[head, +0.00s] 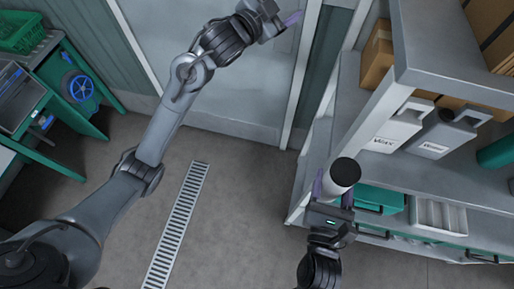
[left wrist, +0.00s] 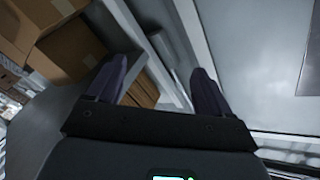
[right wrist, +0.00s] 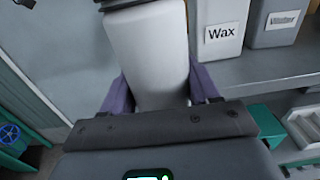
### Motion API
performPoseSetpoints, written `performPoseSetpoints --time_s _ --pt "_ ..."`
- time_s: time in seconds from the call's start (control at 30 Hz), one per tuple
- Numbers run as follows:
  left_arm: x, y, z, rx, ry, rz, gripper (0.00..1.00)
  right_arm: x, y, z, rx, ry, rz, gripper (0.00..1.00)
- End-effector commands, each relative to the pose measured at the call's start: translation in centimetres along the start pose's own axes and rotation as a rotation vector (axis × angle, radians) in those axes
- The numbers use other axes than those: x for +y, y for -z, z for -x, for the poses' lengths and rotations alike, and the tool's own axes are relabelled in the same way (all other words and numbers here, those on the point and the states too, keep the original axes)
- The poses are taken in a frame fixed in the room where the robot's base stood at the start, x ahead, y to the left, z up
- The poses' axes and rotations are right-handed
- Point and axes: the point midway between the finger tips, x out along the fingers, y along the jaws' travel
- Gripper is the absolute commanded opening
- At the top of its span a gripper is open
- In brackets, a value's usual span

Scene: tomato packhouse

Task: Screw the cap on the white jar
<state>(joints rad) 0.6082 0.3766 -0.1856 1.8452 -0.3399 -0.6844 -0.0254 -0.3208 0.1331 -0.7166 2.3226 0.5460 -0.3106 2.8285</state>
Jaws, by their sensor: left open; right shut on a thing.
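A white jar (right wrist: 150,55) stands between the purple fingers of my right gripper (right wrist: 160,95), which is shut on its lower part. In the head view the jar (head: 333,186) has a dark cap (head: 346,171) on its top end. In the right wrist view only the edge of this dark top shows, cut off by the picture's upper border. How tightly the cap sits cannot be told. My left gripper (head: 292,18) is raised at the top of the head view, far from the jar. In the left wrist view its fingers (left wrist: 163,88) are apart with nothing between them.
A metal shelf unit (head: 450,62) on the right holds boxes (head: 377,58), a bin labelled Wax (head: 402,128), another labelled bin (head: 446,135) and a green drawer (head: 381,201). A green bench (head: 75,125) is at far left. The floor around the drain grate (head: 176,225) is clear.

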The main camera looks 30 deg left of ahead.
Motion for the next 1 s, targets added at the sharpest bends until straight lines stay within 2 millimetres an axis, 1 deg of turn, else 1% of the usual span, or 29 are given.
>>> performPoseSetpoints --time_s 0.03,0.1,0.17,0.2,0.27,0.3,0.37,0.4,0.47,0.5,0.57,0.6,0.63,0.67,0.7,0.77,0.8,0.9,1.0 --pt "2.0 -2.8 1.1 -0.066 -0.014 0.034 0.81 0.0 0.0 0.0 0.000 0.000 0.000 0.00" --pt "4.5 -5.8 2.6 -0.152 -0.031 0.076 0.81 0.0 0.0 0.0 0.000 0.000 0.000 0.00" --pt "6.8 -8.2 4.2 -0.224 -0.052 0.112 0.81 0.0 0.0 0.0 0.000 0.000 0.000 0.00" --pt "8.5 -9.7 5.4 -0.272 -0.067 0.138 0.81 0.0 0.0 0.0 -0.001 0.000 0.000 0.00" --pt "10.9 -11.7 7.4 -0.344 -0.091 0.174 0.81 0.0 0.0 0.0 -0.001 0.000 0.000 0.00" --pt "12.5 -13.0 8.8 -0.393 -0.107 0.200 0.81 0.0 0.0 0.0 0.000 0.000 0.000 0.00" --pt "14.8 -14.8 11.1 -0.467 -0.131 0.237 0.81 0.0 0.0 0.0 0.000 0.000 0.000 0.00" --pt "16.2 -15.9 12.8 -0.518 -0.147 0.262 0.81 0.0 0.0 0.0 0.000 0.000 0.000 0.00" --pt "18.3 -17.5 15.4 -0.595 -0.171 0.300 0.81 0.0 0.0 0.0 0.000 0.000 0.000 0.00" --pt "19.6 -18.4 17.2 -0.646 -0.187 0.324 0.81 0.0 0.0 0.0 0.000 0.000 0.000 0.00" --pt "21.5 -19.6 20.0 -0.725 -0.210 0.362 0.81 0.0 0.0 0.0 0.000 0.000 0.000 0.00" --pt "22.6 -20.3 21.9 -0.776 -0.226 0.385 0.81 0.0 0.0 0.0 0.000 0.000 0.000 0.00" --pt "23.4 -20.8 23.4 -0.813 -0.236 0.403 0.81 0.0 0.0 0.0 0.000 0.000 0.000 0.00" --pt "24.1 -21.2 24.8 -0.852 -0.247 0.420 0.81 0.0 0.0 0.0 0.000 0.000 0.000 0.00" --pt "25.0 -21.6 26.6 -0.899 -0.261 0.441 0.81 0.0 0.0 0.0 0.000 0.000 0.000 0.00" --pt "26.2 -22.2 29.2 -0.966 -0.279 0.472 0.81 0.0 0.0 0.0 0.000 0.000 0.000 0.00" --pt "26.9 -22.4 30.9 -1.008 -0.291 0.491 0.81 0.0 0.0 0.0 0.000 0.000 0.000 0.00" --pt "28.2 -22.8 34.5 -1.101 -0.316 0.531 0.81 0.0 0.0 0.0 0.000 0.000 0.000 0.00" --pt "29.1 -22.9 37.2 -1.172 -0.335 0.561 0.81 0.0 0.0 0.0 0.000 0.000 0.000 0.00"
